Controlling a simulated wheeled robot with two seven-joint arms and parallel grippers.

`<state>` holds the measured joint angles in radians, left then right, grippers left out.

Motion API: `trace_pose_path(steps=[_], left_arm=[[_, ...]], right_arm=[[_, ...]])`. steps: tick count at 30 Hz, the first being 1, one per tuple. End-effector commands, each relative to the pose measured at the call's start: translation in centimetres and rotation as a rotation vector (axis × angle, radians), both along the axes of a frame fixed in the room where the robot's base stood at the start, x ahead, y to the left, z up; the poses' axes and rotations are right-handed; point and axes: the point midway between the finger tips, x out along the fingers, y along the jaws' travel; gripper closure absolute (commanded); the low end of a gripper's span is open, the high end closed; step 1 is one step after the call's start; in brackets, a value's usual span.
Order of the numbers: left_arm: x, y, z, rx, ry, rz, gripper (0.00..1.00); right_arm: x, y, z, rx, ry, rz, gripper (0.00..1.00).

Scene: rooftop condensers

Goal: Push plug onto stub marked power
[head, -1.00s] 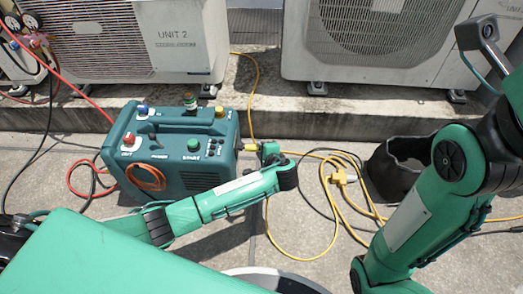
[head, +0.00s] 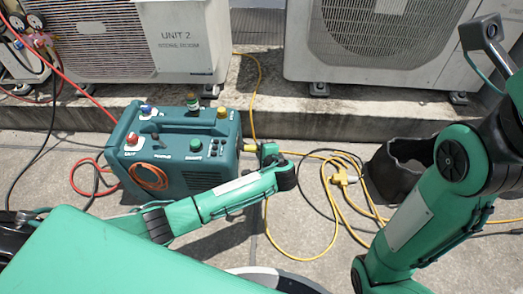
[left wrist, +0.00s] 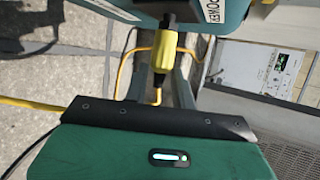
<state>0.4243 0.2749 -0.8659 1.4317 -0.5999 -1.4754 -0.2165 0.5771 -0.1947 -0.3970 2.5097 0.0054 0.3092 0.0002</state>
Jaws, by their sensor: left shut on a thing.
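The teal machine (head: 165,153) stands on the ground in the head view, with its right end facing my left gripper (head: 262,150). In the left wrist view its end face (left wrist: 233,14) shows at the top, with a partly cut-off label that seems to read POWER. A black stub (left wrist: 168,20) sticks out beside that label. My left gripper (left wrist: 162,82) is shut on the yellow plug (left wrist: 167,48), whose cord trails back between the fingers. The plug's front end lines up with the stub and seems to meet it; how deep it sits I cannot tell. My right gripper is out of view.
A coiled yellow cord (head: 340,225) lies on the ground, near a black open bucket-like container (head: 395,172). Two condenser units (head: 140,40) stand behind on a concrete ledge (head: 330,125). Red and black hoses lie left of the machine. My right arm fills the right side.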

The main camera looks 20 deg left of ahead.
Motion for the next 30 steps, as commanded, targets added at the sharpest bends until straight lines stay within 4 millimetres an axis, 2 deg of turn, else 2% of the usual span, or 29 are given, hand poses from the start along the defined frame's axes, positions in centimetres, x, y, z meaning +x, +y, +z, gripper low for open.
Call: trace_pose_path(steps=[11,12,15,24,30], left_arm=[[-0.1,0.3,0.0,0.0,0.0,0.001,1.0],[-0.1,0.3,0.0,0.001,0.0,0.002,0.68],[-0.1,0.3,0.0,0.001,0.0,0.002,0.49],[-0.1,0.1,0.0,0.0,0.0,0.0,0.49],[0.3,-1.2,0.0,-0.001,0.001,-0.001,0.49]], right_arm=[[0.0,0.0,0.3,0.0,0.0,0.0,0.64],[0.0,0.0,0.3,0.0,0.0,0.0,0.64],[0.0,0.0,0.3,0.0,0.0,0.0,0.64],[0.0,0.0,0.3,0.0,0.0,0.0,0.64],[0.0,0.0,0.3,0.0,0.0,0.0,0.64]])
